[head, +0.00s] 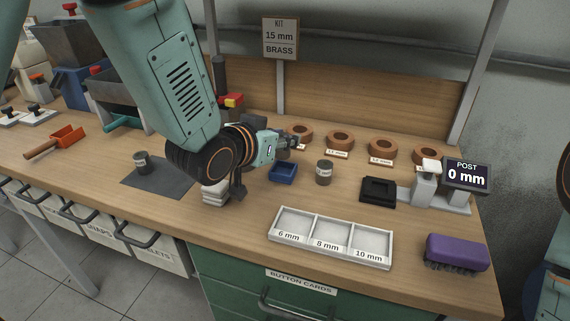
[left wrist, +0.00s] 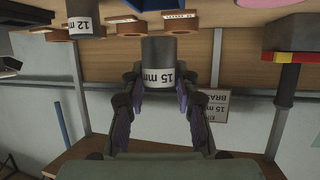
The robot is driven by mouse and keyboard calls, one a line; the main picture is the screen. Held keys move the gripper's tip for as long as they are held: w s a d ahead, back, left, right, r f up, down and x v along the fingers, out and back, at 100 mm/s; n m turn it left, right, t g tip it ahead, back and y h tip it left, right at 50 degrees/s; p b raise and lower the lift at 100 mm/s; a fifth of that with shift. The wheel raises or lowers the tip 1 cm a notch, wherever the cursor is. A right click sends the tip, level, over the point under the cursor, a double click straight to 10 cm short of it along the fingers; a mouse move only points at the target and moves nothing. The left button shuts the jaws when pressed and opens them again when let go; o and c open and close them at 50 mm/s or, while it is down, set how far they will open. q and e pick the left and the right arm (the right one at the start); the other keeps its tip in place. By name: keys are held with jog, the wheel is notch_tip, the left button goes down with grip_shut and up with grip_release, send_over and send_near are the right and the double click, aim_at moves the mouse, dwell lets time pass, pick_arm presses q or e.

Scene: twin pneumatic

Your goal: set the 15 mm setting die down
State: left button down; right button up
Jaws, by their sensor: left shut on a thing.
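My left gripper (head: 292,141) is shut on the 15 mm setting die, over the back half of the bench. The die (left wrist: 160,66) is a dark grey cylinder with a white "15 mm" band; in the left wrist view it sits between both fingers. In the head view the gripper mostly hides it, near the leftmost brown ring holder (head: 301,130). I cannot tell whether its base touches anything. A sign (head: 280,38) reads "KIT 15 mm BRASS". My right gripper is out of view.
Other dies stand beside a blue bin (head: 324,173) and on a grey mat (head: 142,163). More ring holders (head: 340,139) line the back. A three-part tray (head: 331,255), purple brush (head: 456,252) and post display (head: 466,175) are at the right.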

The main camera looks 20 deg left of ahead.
aim_at(283, 157)
pick_arm(q)
notch_tip(283, 157, down, 4)
jog(key=shift+s+d+f+b, duration=0.1)
jog(key=shift+d+b, duration=0.05)
jog(key=shift+b, duration=0.55)
jog(key=shift+f, duration=0.1)
jog(key=shift+f, duration=0.2)
